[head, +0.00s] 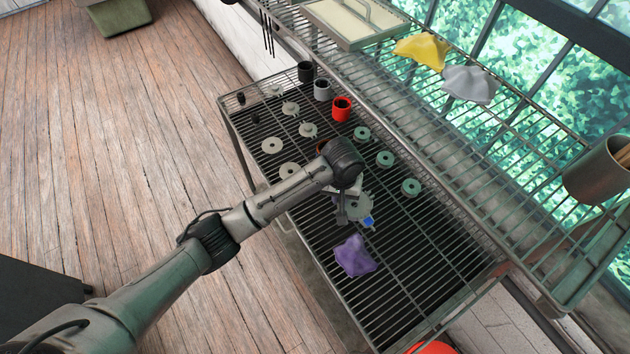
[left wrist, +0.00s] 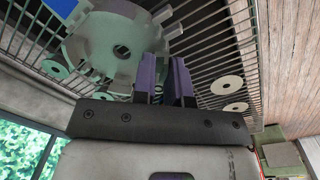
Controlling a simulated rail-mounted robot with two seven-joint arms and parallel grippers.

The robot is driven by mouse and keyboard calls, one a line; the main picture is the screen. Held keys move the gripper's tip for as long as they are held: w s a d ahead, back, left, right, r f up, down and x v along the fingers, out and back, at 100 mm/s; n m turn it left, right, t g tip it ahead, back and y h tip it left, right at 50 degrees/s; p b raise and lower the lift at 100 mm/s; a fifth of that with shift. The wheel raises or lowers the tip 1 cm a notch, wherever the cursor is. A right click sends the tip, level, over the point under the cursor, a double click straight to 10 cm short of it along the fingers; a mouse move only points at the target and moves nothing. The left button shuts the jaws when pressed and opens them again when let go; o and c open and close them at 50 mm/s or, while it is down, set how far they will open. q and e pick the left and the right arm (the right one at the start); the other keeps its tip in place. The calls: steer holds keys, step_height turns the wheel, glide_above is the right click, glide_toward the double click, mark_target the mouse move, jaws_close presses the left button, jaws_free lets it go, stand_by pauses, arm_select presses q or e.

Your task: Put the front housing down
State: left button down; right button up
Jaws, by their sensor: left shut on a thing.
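The front housing is a grey, roughly round metal part with a central hole, seen in the left wrist view (left wrist: 92,45) close beyond the fingers. In the head view its grey body (head: 358,207) shows beside my left gripper. My left gripper (head: 343,214) is over the middle of the wire rack table. Its two dark purple fingers (left wrist: 165,78) are close together at the housing's edge, shut on it. My arm hides part of the housing in the head view, and I cannot tell whether it touches the rack. My right gripper is in neither view.
The wire rack table (head: 415,290) holds several pale discs and green rings, plus black, grey and red cups (head: 342,108). A purple cloth (head: 354,256) and a small blue piece (head: 368,222) are near the gripper. The table's near right part is clear. A raised wire shelf (head: 440,135) runs behind.

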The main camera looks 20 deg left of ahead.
arm_select(q)
glide_above(313, 200)
step_height(313, 200, down, 6)
steer(key=shift+a+r, duration=0.15)
steer(key=shift+r, duration=0.05)
steer(key=shift+f, duration=2)
steer(key=c, duration=1.1)
jaws_free()
steer(key=shift+c, duration=0.2)
step_height(313, 200, up, 12)
steer(key=shift+a, duration=0.3)
steer(key=shift+s, duration=0.15)
